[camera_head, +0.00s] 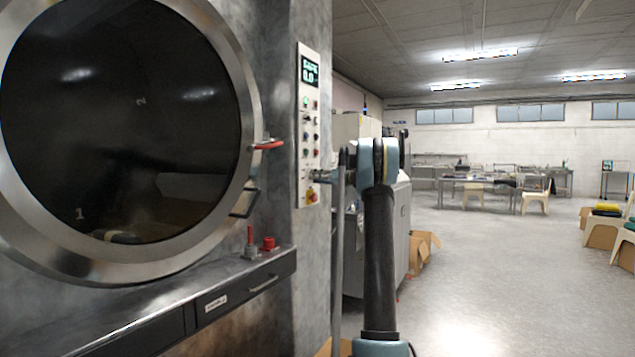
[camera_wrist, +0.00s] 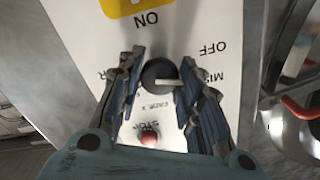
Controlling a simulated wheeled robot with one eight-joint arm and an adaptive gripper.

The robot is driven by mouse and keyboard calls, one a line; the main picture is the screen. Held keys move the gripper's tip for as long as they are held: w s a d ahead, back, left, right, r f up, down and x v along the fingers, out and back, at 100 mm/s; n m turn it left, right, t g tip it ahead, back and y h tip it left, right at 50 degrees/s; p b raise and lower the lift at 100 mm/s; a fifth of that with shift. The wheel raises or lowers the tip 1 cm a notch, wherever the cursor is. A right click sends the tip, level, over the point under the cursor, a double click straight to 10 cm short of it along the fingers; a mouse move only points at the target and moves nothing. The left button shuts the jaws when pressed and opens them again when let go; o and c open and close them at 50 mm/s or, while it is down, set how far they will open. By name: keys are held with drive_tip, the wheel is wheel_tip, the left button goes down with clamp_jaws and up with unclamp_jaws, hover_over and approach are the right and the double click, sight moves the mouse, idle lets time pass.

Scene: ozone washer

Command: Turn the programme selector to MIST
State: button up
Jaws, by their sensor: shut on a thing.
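The programme selector (camera_wrist: 160,71) is a round dark knob with a pale pointer bar, on a white panel. In the wrist view the panel lettering is upside down. The pointer bar lies nearly level and points right, toward a partly hidden label starting "MIS" (camera_wrist: 213,77). An "OFF" label (camera_wrist: 213,48) is above it; a label at left is mostly covered by a finger. My gripper (camera_wrist: 159,84) is shut on the selector, one finger on each side. In the head view my gripper (camera_head: 322,176) reaches the lower part of the control panel (camera_head: 308,125); the selector is hidden there.
A red button (camera_wrist: 149,137) marked STOP sits close to the fingers. The washer's round door (camera_head: 125,130) has a red handle (camera_head: 268,145) left of the panel. A ledge (camera_head: 215,290) with red fittings lies below.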

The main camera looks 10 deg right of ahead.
drive_tip(key=shift+m, duration=1.1)
drive_tip(key=o, duration=1.1)
drive_tip(key=shift+w, duration=0.1)
drive_tip(key=shift+d, duration=0.1)
drive_tip(key=v, duration=1.2)
drive_tip(key=shift+f, duration=0.1)
